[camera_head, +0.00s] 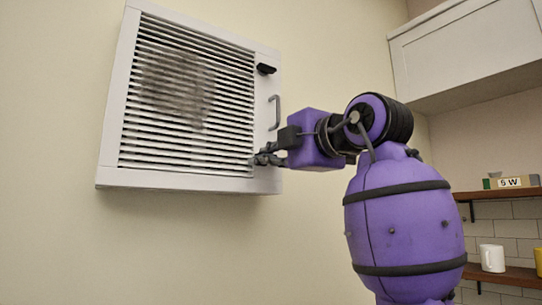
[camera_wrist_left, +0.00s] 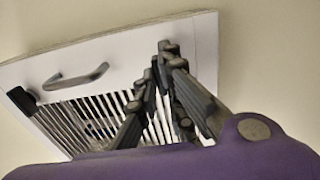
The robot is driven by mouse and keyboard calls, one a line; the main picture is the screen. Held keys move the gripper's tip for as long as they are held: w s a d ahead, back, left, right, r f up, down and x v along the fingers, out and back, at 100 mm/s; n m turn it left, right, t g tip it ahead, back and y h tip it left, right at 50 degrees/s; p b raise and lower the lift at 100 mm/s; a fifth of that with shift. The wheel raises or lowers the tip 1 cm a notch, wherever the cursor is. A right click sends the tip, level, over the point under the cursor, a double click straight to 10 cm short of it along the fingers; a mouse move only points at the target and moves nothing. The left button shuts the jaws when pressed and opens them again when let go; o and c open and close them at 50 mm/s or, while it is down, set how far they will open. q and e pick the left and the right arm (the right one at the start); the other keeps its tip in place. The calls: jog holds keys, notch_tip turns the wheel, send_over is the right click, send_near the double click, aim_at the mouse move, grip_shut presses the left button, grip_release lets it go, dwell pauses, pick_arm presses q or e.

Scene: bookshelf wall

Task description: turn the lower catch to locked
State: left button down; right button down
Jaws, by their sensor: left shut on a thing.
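A white vent panel (camera_head: 110,140) with dark slats and a grey smudge hangs on the wall; its frame also shows tilted in the left wrist view (camera_wrist_left: 125,48). The upper catch (camera_head: 265,69), small and black, sits near its top right corner, and shows at the left in the wrist view (camera_wrist_left: 22,98). My left gripper (camera_head: 258,159) is at the panel's lower right edge. Its fingers (camera_wrist_left: 165,60) are shut on the lower catch, which they hide. I cannot tell which way that catch is turned. My right gripper is not in view.
A grey bar handle (camera_head: 274,112) sticks out from the panel's right edge, just above my gripper. A white cupboard (camera_head: 465,45) hangs at the upper right. Below it are wooden shelves (camera_head: 510,275) with a white mug (camera_head: 492,258). The wall left of the panel is bare.

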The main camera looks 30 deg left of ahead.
pick_arm(q)
jog(key=c, duration=1.9)
grip_release()
jog(key=shift+o, duration=0.2)
jog(key=v, duration=1.2)
